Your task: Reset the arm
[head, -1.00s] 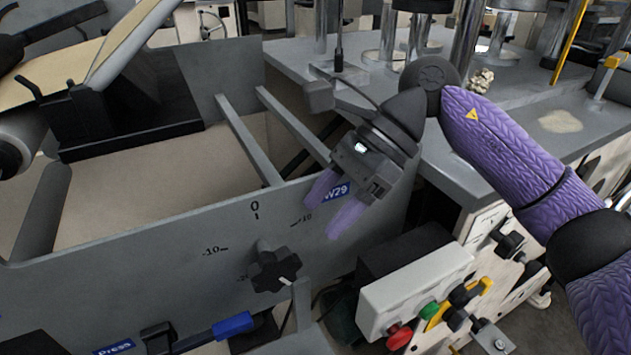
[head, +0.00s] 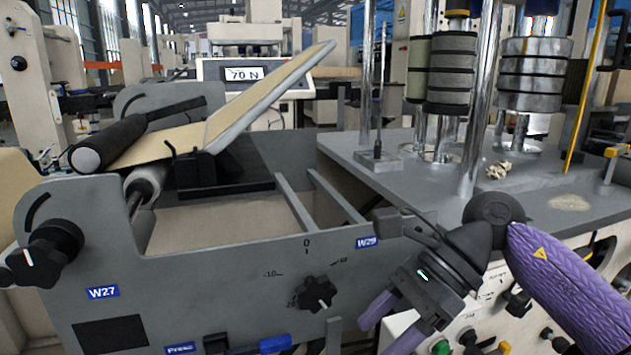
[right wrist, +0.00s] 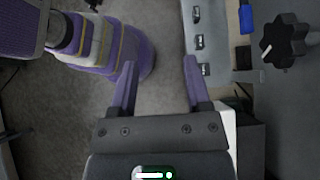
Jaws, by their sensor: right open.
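My right gripper (head: 388,325) is open and empty in the lower right of the head view, in front of the machine's grey front panel and to the right of the black star knob (head: 316,293). In the right wrist view its two purple fingers (right wrist: 157,82) stand apart with only the grey floor between them. The star knob also shows at the top right of the right wrist view (right wrist: 284,40), apart from the fingers. My left gripper is not in view.
The grey panel carries a W27 label (head: 103,292) and a dial scale. A display (head: 250,73) reads 70 N. A grey bench (head: 400,170) with posts and stacked weights stands at right. A green button (head: 441,347) sits low near my gripper.

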